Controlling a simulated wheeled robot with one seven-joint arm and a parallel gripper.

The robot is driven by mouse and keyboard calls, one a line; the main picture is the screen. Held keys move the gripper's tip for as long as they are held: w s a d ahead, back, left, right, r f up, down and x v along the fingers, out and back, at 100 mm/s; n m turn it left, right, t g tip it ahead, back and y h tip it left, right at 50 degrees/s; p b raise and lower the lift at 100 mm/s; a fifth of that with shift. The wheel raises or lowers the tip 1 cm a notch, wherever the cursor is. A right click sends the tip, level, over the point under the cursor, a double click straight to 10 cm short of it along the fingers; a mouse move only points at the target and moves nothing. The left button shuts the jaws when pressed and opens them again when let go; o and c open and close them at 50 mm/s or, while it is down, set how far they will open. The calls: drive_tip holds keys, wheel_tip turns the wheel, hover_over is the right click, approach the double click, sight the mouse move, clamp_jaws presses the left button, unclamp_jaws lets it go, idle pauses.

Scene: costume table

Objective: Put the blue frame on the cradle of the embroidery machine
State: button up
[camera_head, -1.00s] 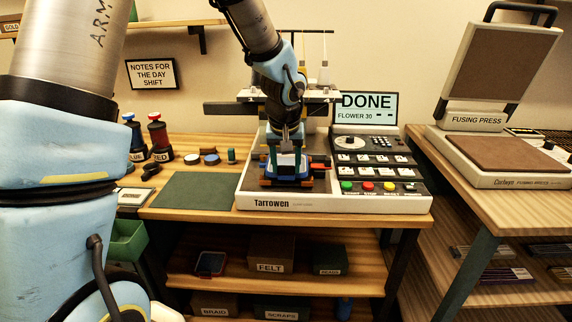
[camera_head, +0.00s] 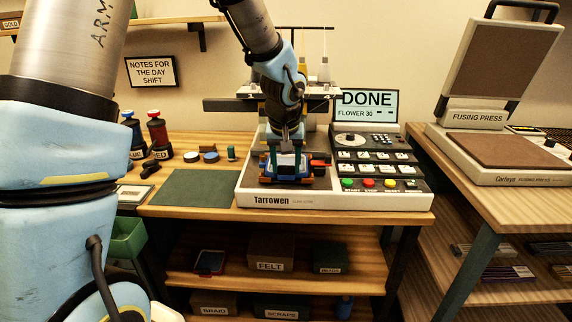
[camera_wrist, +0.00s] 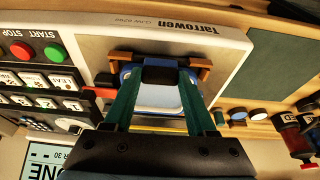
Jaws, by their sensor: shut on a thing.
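The blue frame (camera_wrist: 158,97), a blue rim around pale cloth, is between the two green fingers of my gripper (camera_wrist: 158,80). It also shows in the head view (camera_head: 288,160), low over the front of the embroidery machine (camera_head: 320,202). My gripper is shut on it and points down. Brown-orange parts of the cradle (camera_wrist: 201,68) show beside the frame's near end and close to it. I cannot tell whether the frame rests fully on the cradle, because the fingers and a dark block hide part of it.
The machine's screen (camera_head: 366,106) reads DONE, FLOWER 30. A red part (camera_head: 319,163) and the button panel (camera_head: 380,165) are right of the gripper. A green mat (camera_head: 193,188) lies clear on the left, with spools (camera_head: 157,132) behind. A fusing press (camera_head: 490,150) stands on the right table.

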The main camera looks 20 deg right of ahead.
drive_tip(key=shift+f, duration=0.3)
drive_tip(key=o, duration=1.3)
drive_tip(key=shift+o, duration=0.2)
drive_tip(key=shift+r, duration=0.1)
drive_tip(key=shift+r+p, duration=1.45)
drive_tip(key=shift+r, duration=0.8)
drive_tip(key=s+a+r, duration=0.2)
drive_tip(key=s+r, duration=0.1)
drive_tip(key=s, duration=0.2)
drive_tip(key=shift+s+a, duration=0.25)
drive_tip(key=shift+a, duration=0.05)
